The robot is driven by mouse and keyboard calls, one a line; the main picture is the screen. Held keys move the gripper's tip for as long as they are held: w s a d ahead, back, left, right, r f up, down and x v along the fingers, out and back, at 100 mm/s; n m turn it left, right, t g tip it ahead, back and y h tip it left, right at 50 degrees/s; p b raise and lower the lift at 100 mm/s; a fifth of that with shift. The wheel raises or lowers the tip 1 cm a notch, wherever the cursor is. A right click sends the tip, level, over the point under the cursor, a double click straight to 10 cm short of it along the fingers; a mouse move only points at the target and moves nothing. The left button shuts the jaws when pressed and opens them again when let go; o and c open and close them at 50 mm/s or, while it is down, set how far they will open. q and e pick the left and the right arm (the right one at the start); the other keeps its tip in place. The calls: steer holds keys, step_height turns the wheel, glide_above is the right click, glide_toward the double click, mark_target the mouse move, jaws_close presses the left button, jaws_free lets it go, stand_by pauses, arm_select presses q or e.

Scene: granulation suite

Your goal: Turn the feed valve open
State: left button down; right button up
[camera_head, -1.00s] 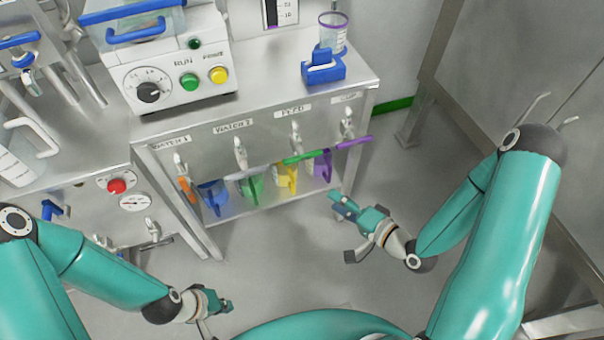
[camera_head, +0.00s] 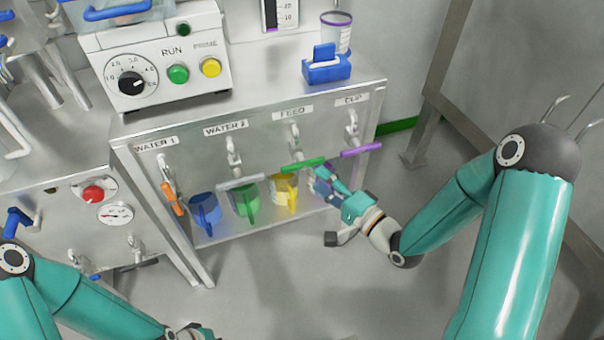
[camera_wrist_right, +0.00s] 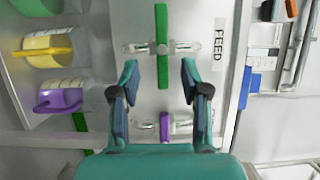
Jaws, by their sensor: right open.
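The feed valve has a green bar handle (camera_head: 302,163) below the FEED label (camera_head: 293,112) on the steel panel. In the right wrist view the green handle (camera_wrist_right: 162,40) lies crosswise to its metal pipe. My right gripper (camera_head: 320,178) is just below and right of the handle in the head view. In the wrist view my right gripper (camera_wrist_right: 160,78) is open, with the handle's near end appearing between its fingers; I see no clear contact. My left gripper (camera_head: 195,332) is mostly cut off at the bottom edge, and its jaws cannot be made out.
The purple CIP handle (camera_head: 361,149) is close on the right. The grey WATER 2 handle (camera_head: 240,183) and orange WATER 1 handle (camera_head: 172,198) are left. Blue, green and yellow jugs (camera_head: 285,193) stand on the shelf below. Open floor lies in front.

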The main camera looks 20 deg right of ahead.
mark_target(306, 167)
steer(key=x, duration=0.7)
steer(key=shift+r, duration=0.1)
